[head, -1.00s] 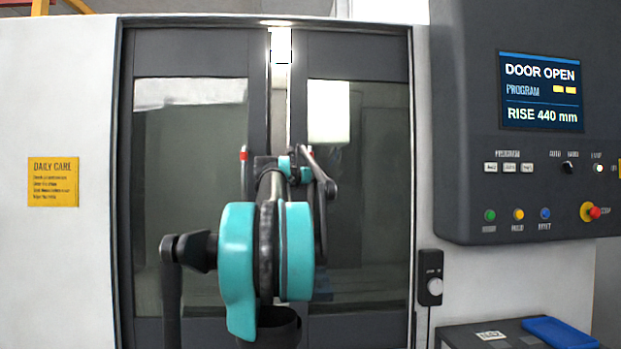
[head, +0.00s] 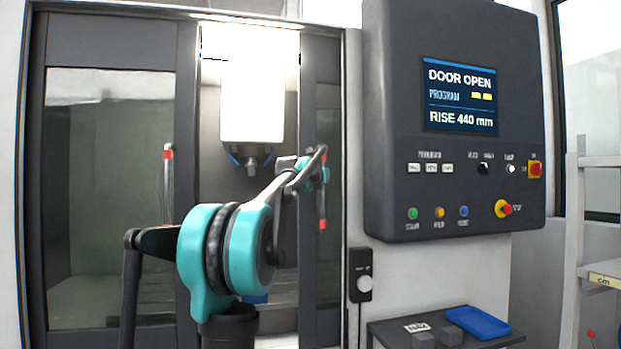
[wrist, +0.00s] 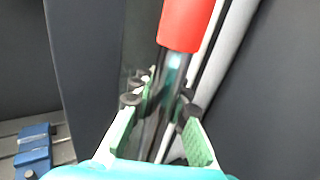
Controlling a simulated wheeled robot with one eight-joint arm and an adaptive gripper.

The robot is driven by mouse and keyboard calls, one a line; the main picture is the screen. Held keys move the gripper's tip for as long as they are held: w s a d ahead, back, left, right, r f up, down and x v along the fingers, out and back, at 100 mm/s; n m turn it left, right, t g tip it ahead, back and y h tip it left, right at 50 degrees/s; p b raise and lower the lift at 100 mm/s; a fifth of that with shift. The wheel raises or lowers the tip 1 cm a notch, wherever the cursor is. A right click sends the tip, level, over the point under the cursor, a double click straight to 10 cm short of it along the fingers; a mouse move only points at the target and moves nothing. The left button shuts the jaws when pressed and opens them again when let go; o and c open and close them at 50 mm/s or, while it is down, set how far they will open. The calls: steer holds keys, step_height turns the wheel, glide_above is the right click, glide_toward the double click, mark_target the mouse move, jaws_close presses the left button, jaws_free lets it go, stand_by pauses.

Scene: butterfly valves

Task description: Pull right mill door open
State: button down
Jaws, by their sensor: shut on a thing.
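The right mill door (head: 322,270) is a dark framed panel with a window, slid to the right in the head view. A wide gap stands between it and the left door (head: 110,180). Its handle (head: 323,223) is a dark upright bar with red ends, partly hidden by my arm. My gripper (head: 312,172) is at this handle. In the wrist view, my gripper (wrist: 160,103), with green-padded fingers, is shut on the dark bar just below the handle's red end (wrist: 187,25). The exact contact is partly hidden.
Through the gap show a white spindle head (head: 252,100) and, in the wrist view, a blue fixture (wrist: 34,150). A control panel (head: 395,130) reading DOOR OPEN juts out right of the doorway. Below it stands a cart with a blue tray (head: 478,322).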

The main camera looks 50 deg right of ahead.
steer(key=shift+s+d, duration=0.4)
steer(key=shift+d, duration=0.25)
steer(key=c, duration=1.5)
jaws_free()
steer(key=shift+c, duration=0.2)
steer(key=shift+a, duration=0.1)
steer(key=v, duration=1.1)
steer(key=shift+s+a, duration=0.2)
steer(key=shift+a, duration=0.15)
